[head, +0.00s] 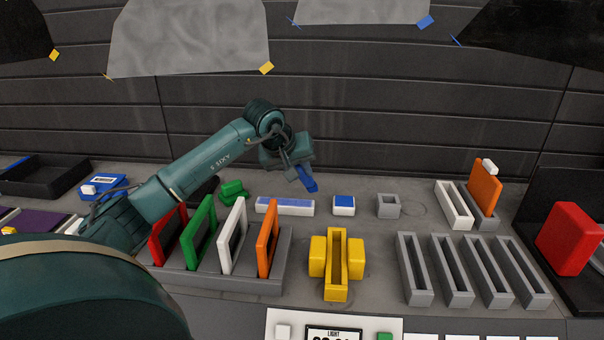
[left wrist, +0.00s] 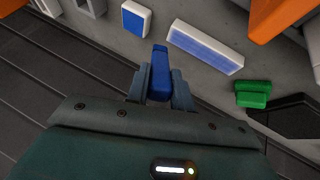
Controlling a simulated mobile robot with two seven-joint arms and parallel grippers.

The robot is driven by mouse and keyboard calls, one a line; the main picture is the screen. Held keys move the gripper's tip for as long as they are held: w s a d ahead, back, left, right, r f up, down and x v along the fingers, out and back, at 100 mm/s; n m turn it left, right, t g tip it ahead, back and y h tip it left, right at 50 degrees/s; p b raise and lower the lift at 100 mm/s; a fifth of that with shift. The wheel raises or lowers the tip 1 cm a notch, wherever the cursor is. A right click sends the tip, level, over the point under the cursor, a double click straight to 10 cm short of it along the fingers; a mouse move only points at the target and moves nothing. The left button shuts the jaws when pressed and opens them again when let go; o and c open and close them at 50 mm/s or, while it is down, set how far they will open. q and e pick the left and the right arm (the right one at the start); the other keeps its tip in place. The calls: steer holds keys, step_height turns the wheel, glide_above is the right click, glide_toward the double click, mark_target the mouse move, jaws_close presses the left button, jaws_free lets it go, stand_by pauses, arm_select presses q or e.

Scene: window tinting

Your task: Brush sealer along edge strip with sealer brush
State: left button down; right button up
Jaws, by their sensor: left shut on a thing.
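My left gripper (head: 298,168) is shut on the blue sealer brush (head: 307,179), which points down and tilts a little to the right. In the left wrist view the brush (left wrist: 160,72) sits between the two fingers. The edge strip (head: 285,206) is a long white bar with a blue top, lying on the bench. It also shows in the left wrist view (left wrist: 205,47), just beyond the brush tip. The tip is near one end of the strip and appears apart from it. My right gripper is not in view.
A small white block with a blue top (head: 344,205) lies right of the strip, and a green block (head: 232,190) left of it. A grey rack (head: 215,279) with coloured frames and a yellow holder (head: 337,270) stand in front. The grey wall (head: 360,130) rises behind.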

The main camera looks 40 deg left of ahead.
arm_select(q)
steer(key=shift+r, duration=0.65)
steer(key=shift+r+p, duration=1.25)
steer(key=shift+r, duration=0.35)
steer(key=shift+d, duration=0.1)
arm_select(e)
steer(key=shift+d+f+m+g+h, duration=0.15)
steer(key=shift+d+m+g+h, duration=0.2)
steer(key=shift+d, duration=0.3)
arm_select(q)
steer(key=shift+w, duration=0.1)
